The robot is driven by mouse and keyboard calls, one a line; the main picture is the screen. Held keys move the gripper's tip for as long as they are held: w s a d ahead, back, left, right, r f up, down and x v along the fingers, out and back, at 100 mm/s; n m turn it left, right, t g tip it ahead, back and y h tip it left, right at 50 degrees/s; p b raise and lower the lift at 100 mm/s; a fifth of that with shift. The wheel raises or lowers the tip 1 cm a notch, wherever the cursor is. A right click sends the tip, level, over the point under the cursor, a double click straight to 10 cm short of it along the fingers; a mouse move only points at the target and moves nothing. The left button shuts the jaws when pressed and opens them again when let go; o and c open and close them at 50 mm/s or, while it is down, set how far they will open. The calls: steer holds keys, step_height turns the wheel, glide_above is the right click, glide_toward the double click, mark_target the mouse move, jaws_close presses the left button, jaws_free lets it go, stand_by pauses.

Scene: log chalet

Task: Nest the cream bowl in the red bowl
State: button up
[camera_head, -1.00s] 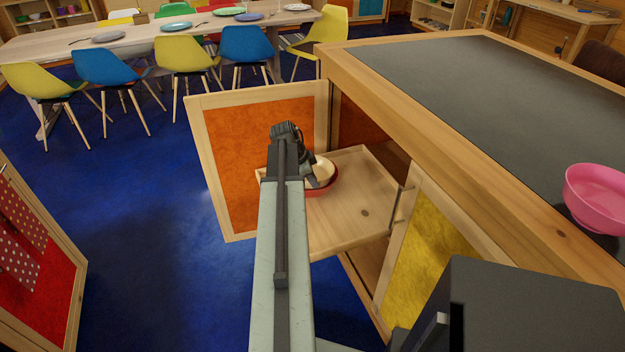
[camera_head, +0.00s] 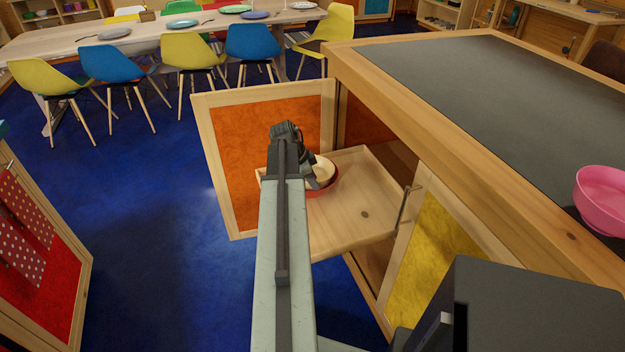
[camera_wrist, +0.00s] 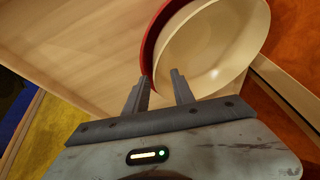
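The cream bowl (camera_wrist: 205,50) lies in or over the red bowl (camera_wrist: 152,40), off-centre, with a red crescent showing on one side in the wrist view. In the head view the cream bowl (camera_head: 323,170) shows above the rim of the red bowl (camera_head: 328,188), on a pulled-out wooden shelf or drawer (camera_head: 350,225). My gripper (camera_wrist: 161,80) has its fingers apart at the near edge of the bowls. One fingertip overlaps the cream bowl's inside and the other is by the red rim. My arm hides part of both bowls in the head view; whether the cream bowl is fully seated cannot be told.
An orange cabinet door (camera_head: 262,150) stands open left of the shelf, and a yellow panel with a handle (camera_head: 435,255) is on its right. A dark-topped counter (camera_head: 480,90) with a pink bowl (camera_head: 603,198) rises at the right. Blue floor is free at the left.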

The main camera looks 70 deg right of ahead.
stand_by(0.3)
steer(key=p+v, duration=0.7)
steer(key=shift+w+r, duration=0.15)
steer(key=shift+r, duration=0.2)
